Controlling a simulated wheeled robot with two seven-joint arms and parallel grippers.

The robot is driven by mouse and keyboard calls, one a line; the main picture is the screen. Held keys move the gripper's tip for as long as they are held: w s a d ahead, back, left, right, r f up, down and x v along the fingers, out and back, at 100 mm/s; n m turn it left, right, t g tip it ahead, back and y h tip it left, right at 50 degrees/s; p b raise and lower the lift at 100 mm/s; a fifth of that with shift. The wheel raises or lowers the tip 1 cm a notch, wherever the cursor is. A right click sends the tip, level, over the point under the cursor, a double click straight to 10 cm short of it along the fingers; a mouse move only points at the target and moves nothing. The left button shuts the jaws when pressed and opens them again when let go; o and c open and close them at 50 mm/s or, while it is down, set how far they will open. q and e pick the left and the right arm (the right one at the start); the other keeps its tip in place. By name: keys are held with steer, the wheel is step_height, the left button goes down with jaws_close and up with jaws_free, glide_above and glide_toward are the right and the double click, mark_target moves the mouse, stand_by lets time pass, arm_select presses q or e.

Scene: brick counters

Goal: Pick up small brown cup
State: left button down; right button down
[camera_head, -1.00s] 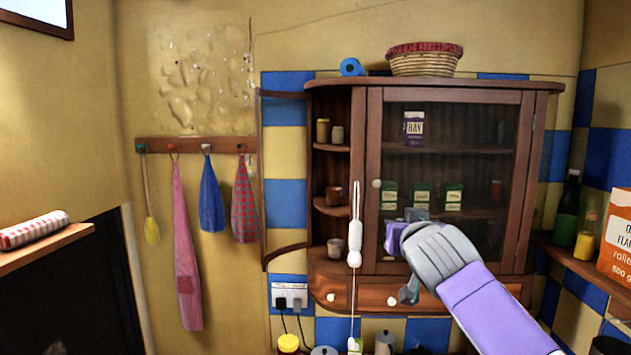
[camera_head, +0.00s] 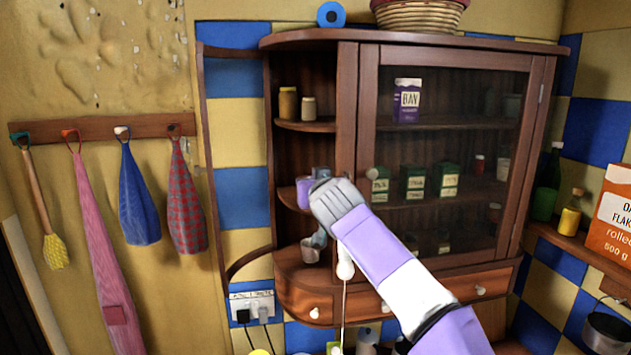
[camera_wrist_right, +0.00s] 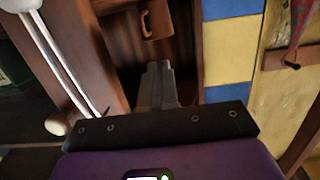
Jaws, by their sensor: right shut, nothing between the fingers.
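The small brown cup (camera_wrist_right: 157,20) shows at the top of the right wrist view, with its handle towards me. It is cut by the top edge of the picture. My right gripper (camera_wrist_right: 158,68) is shut and empty, its grey fingers pointing towards the cup with a gap between them. My left gripper is not in view.
Two jars (camera_head: 288,103) are on the shelf above. The cabinet's glass door (camera_head: 450,150) is to the right.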

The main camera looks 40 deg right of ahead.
steer(key=p+x, duration=0.1)
steer(key=x, duration=0.1)
steer(key=p+x, duration=0.1)
steer(key=x, duration=0.3)
steer(key=shift+w+a+r+p, duration=0.1)
steer(key=shift+w+r+p, duration=0.1)
steer(key=shift+r+p, duration=0.25)
steer(key=shift+w+f, duration=0.15)
steer(key=shift+f, duration=0.1)
steer(key=shift+f+b, duration=0.3)
steer(key=shift+f, duration=0.2)
steer(key=shift+f+b, duration=0.2)
steer(key=shift+b, duration=0.2)
